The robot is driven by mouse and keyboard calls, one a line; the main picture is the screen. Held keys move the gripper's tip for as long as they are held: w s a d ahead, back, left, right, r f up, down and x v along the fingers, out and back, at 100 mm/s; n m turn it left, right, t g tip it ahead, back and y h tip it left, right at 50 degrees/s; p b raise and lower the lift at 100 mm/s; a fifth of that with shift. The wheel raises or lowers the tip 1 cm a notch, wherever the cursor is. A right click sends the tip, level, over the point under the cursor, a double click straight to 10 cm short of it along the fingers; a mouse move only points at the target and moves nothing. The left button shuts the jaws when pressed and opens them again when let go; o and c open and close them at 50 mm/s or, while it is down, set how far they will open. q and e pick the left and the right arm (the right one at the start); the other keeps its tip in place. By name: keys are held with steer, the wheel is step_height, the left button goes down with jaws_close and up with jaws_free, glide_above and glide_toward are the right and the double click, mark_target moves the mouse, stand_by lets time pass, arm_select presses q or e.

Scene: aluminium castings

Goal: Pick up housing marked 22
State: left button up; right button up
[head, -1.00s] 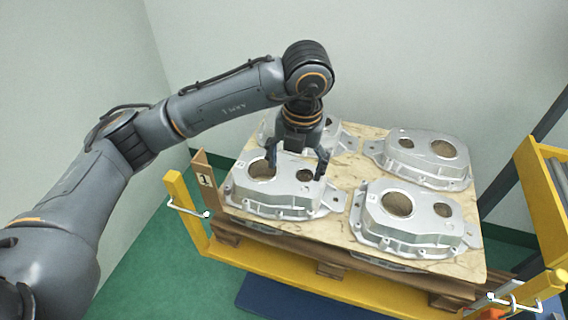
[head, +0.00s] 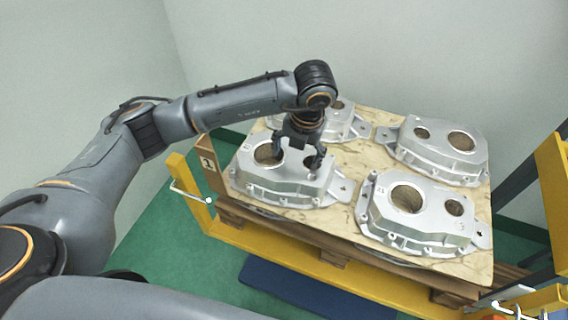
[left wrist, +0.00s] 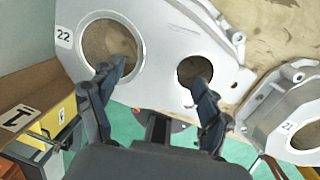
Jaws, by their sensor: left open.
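The housing marked 22 (head: 282,187) is a silver casting with a large and a small round hole, at the front left of the pallet. In the left wrist view the housing (left wrist: 165,40) fills the upper middle, with its "22" label at the left beside the large hole. My left gripper (head: 296,158) is over this housing, pointing down and open. In the left wrist view the left gripper (left wrist: 156,78) has one finger at the large hole's edge and one at the small hole. I cannot tell whether the tips are inside the holes or touching. My right gripper is not in view.
Other castings stand close by: front right (head: 412,222), back right (head: 440,150) and back left (head: 345,122), partly behind my arm. All rest on a wooden board (head: 345,160) in a yellow frame (head: 260,240). A numbered post (head: 208,165) stands at the left corner.

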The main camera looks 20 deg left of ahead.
mark_target(294, 159)
arm_select(q)
steer(key=f, duration=0.4)
steer(key=shift+w+a+p, duration=0.35)
steer(key=shift+a, duration=0.05)
jaws_close()
steer(key=shift+r, duration=0.15)
